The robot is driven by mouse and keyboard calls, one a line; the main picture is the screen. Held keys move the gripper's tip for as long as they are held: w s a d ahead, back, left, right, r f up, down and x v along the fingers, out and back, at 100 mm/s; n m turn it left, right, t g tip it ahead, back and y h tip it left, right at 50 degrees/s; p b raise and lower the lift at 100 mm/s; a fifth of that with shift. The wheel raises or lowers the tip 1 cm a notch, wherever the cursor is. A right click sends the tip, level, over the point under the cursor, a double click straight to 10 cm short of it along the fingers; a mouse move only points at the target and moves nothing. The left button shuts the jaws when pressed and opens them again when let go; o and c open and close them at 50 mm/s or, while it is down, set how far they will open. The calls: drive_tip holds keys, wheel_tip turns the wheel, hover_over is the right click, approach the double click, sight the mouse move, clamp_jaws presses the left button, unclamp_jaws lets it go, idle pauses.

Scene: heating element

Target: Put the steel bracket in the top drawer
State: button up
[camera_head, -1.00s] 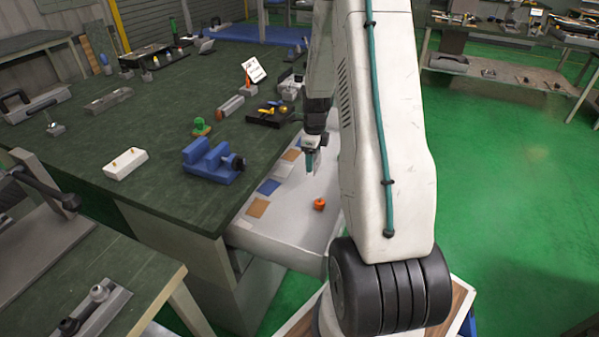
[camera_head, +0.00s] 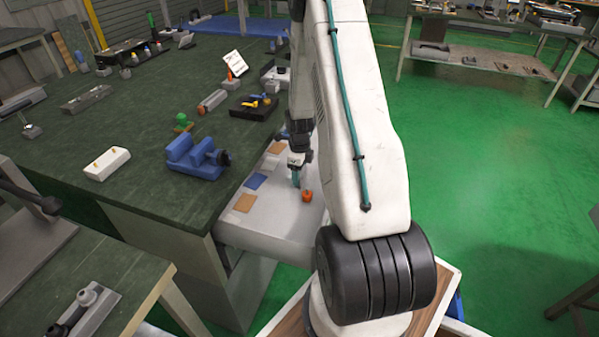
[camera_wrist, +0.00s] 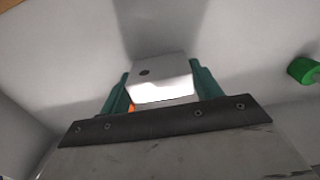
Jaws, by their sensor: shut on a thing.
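My gripper (camera_head: 296,178) points down over the open drawer (camera_head: 270,222) that sticks out of the green-topped bench. In the wrist view, its two teal fingers (camera_wrist: 162,92) are shut on the steel bracket (camera_wrist: 160,80), a light grey plate with a dark hole and a bright lower edge. The bracket is held over the pale drawer floor (camera_wrist: 225,40); I cannot tell whether it touches. The bracket is not clear in the head view, and my arm hides the drawer's right part.
A small orange object (camera_head: 307,196) sits in the drawer close to my gripper. Blue (camera_head: 255,181) and tan (camera_head: 244,203) squares lie along its left side. A green object (camera_wrist: 303,70) shows at the right of the wrist view. A blue vise (camera_head: 197,158) stands on the bench.

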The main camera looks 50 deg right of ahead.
drive_tip(key=shift+f, duration=0.1)
drive_tip(key=o, duration=1.1)
drive_tip(key=shift+o, duration=0.2)
wheel_tip(320, 180, up, 12)
drive_tip(key=s+a+r+n, duration=0.2)
drive_tip(key=a+r+n, duration=0.5)
drive_tip(key=a+r, duration=0.3)
drive_tip(key=s+a+r+n, duration=0.3)
drive_tip(key=a+r+n, duration=0.5)
drive_tip(key=a+r, duration=0.2)
drive_tip(key=s+a+r+n, duration=0.3)
drive_tip(key=s+a+n, duration=0.3)
drive_tip(key=s+n, duration=0.2)
drive_tip(key=s+a+r+n+t, duration=0.1)
drive_tip(key=s+a+r+n, duration=0.2)
drive_tip(key=s+a+n, duration=0.4)
drive_tip(key=s+n, duration=0.1)
drive_tip(key=s, duration=0.2)
drive_tip(key=shift+s+a+n, duration=0.15)
drive_tip(key=shift+s+n, duration=0.05)
drive_tip(key=shift+n, duration=0.1)
